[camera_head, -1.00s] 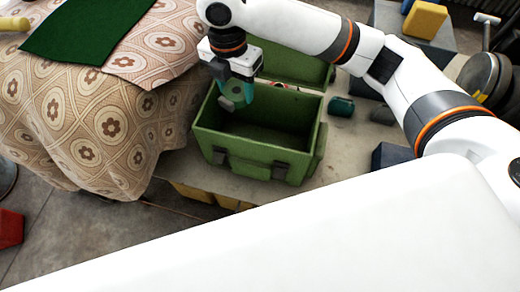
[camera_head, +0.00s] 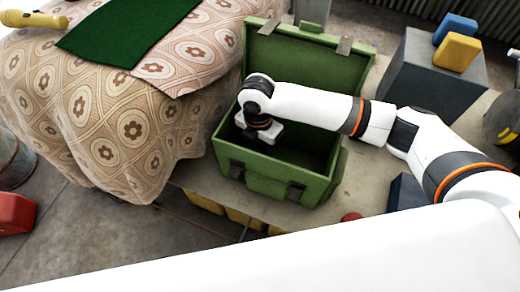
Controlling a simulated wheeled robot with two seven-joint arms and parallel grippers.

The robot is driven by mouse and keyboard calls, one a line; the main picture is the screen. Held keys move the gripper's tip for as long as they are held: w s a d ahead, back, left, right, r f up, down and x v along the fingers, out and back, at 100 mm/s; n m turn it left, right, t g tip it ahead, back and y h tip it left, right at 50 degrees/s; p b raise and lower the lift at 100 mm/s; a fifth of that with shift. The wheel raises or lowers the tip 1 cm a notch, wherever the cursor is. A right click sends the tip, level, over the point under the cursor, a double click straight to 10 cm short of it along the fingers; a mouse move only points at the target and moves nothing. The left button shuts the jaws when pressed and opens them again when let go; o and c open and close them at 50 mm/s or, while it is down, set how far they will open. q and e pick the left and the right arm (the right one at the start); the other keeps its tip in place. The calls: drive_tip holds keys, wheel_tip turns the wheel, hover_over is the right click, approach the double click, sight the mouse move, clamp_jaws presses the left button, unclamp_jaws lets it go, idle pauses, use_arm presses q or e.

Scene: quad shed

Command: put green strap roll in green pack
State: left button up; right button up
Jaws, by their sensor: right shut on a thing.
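The green pack (camera_head: 258,185) is an open box with its lid (camera_head: 300,58) tilted up at the back. It stands on a light surface in the middle of the head view. My right gripper (camera_head: 264,134) reaches down into the pack's opening, near its left end. Its fingertips are hidden below the gripper body, inside the pack. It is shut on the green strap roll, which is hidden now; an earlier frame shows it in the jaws. My left gripper is not in view.
A bed or table with a patterned cloth (camera_head: 105,125) and a dark green mat (camera_head: 125,35) is on the left. A grey box (camera_head: 430,85) with a yellow block (camera_head: 457,52) and a blue block (camera_head: 455,27) stands at right. A red item (camera_head: 351,216) lies right of the pack.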

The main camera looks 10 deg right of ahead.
sight(259, 147)
drive_tip(key=shift+f, duration=2.15)
drive_tip(key=o, duration=1)
drive_tip(key=shift+f, duration=0.1)
wheel_tip(259, 147, up, 11)
drive_tip(key=shift+w+a+b, duration=0.15)
drive_tip(key=shift+b, duration=0.5)
drive_tip(key=shift+r, duration=0.65)
